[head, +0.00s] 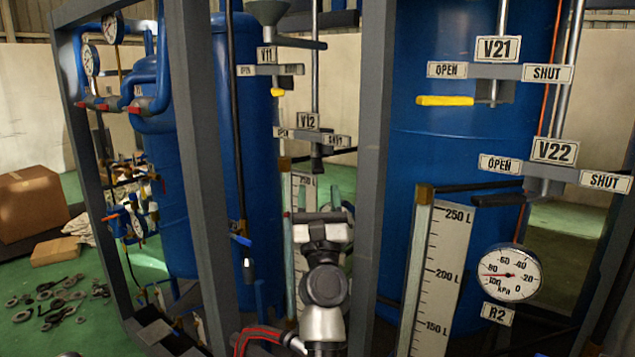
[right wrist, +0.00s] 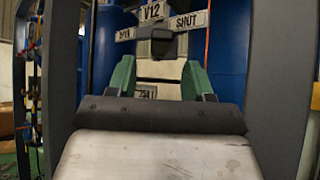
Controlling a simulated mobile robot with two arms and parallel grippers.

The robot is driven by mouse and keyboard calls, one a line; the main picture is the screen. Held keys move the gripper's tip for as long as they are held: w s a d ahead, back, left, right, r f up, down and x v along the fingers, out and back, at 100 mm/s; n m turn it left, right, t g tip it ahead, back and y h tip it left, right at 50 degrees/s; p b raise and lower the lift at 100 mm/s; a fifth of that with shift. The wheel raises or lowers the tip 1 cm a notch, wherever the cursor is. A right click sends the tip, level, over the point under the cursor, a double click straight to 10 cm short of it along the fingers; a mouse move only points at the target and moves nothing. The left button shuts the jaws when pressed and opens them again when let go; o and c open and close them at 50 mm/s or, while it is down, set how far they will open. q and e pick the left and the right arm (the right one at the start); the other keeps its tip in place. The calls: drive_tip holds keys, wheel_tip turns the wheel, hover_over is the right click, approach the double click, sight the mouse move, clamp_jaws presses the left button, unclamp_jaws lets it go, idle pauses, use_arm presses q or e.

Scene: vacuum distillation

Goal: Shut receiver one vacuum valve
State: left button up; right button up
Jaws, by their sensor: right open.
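Receiver one is the blue tank (head: 245,130) behind the frame, with two valves beside it. The V11 valve has a yellow handle (head: 278,92), seen nearly end-on below its plate. The V12 valve's dark handle (head: 317,152) sits below the V12 label, between OPEN and SHUT signs. In the right wrist view the V12 handle (right wrist: 155,46) is a dark block straight ahead. My right gripper (head: 318,192) is open and empty, just below and in front of V12. Its green fingers (right wrist: 160,72) stand apart, and no contact with the handle shows. My left gripper is out of view.
Grey frame posts (head: 369,140) and (head: 203,180) stand on both sides of my right arm. A level scale (head: 437,270) and gauge R2 (head: 510,272) are at right. V21's yellow lever (head: 445,101) points toward OPEN. Loose metal parts (head: 60,300) lie on the green floor at left.

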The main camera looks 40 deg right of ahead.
drive_tip(key=b+v, duration=0.1)
drive_tip(key=v, duration=0.3)
drive_tip(key=shift+s+a+f, duration=0.1)
drive_tip(key=shift+s, duration=0.05)
